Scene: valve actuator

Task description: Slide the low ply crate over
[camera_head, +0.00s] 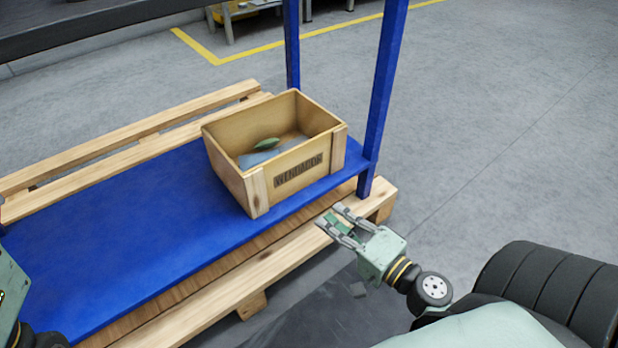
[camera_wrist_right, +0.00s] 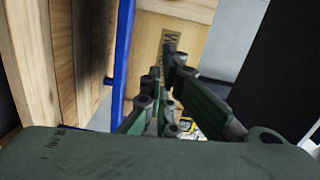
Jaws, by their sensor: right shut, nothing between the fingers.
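The low ply crate (camera_head: 258,190) sits upright on the right end of a blue shelf (camera_head: 120,240). It has dark stencilled lettering on its front, and a green leaf-shaped item and something grey-blue lie inside. My right gripper (camera_head: 335,222) is in front of the crate's right part, apart from it, shut and empty. In the right wrist view, the fingers (camera_wrist_right: 168,95) point toward the crate's lettered face (camera_wrist_right: 150,62). At the left edge of the head view, part of my left arm shows, but its fingers are out of frame.
A wooden pallet (camera_head: 290,255) lies under the shelf, its boards showing in front and behind. A blue post (camera_head: 383,90) rises right of the crate, and another (camera_head: 291,45) stands behind it. The shelf left of the crate is clear. Grey floor lies open at right.

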